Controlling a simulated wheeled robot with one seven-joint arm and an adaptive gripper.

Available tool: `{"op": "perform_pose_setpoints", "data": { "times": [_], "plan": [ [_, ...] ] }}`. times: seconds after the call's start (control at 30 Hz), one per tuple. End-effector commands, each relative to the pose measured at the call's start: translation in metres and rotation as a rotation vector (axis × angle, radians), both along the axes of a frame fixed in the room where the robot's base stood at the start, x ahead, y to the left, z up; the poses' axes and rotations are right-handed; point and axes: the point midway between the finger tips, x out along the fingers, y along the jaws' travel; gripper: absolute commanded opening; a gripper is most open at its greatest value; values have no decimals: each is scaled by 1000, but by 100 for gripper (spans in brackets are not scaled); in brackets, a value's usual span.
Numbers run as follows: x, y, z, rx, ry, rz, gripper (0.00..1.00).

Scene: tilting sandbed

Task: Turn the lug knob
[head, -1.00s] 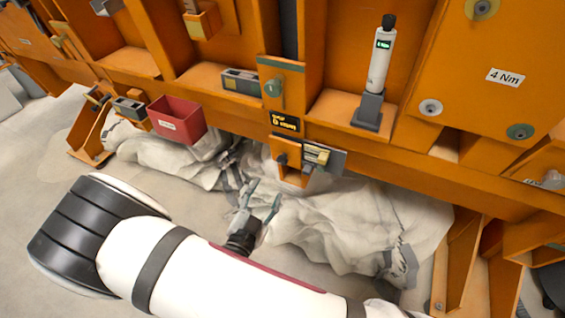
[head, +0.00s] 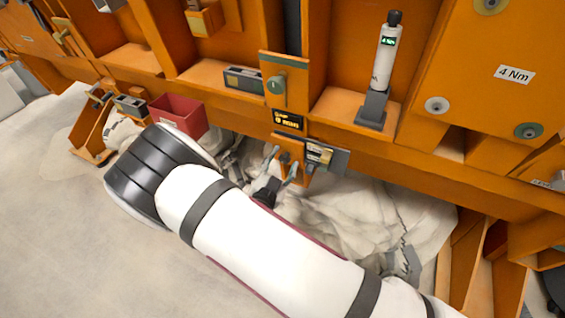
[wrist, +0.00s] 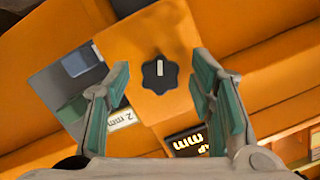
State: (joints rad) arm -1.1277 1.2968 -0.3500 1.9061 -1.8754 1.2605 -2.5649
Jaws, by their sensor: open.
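The lug knob (wrist: 160,74) is a dark, lobed knob with a pale pointer line, set on an orange plate (wrist: 148,38) in the wrist view. My gripper (wrist: 163,92) is open, its two teal-padded fingers on either side of the knob in the picture. I see no contact between fingers and knob. In the head view my gripper (head: 283,165) is in front of the orange bracket below the black display (head: 288,121). The knob is partly hidden between the fingers there.
A grey plate with a small block (head: 320,155) is right beside the bracket. A red bin (head: 178,113) hangs to the left. A white screwdriver-like tool (head: 384,55) stands in a holder above right. Crumpled pale fabric (head: 350,215) lies below the orange frame.

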Motion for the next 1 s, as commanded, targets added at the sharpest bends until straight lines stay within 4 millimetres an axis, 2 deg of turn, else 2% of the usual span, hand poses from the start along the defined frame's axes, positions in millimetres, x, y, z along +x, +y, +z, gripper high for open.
{"op": "perform_pose_setpoints", "data": {
  "times": [0.07,0.2,0.3,0.67,1.0],
  "plan": [
    [0,0,0,0,0,0,50],
    [0,0,0,0,0,0,20],
    [0,0,0,0,0,0,2],
    [0,1,0,38,-15,9,2],
    [-1,0,0,249,-92,50,2]
  ]
}}
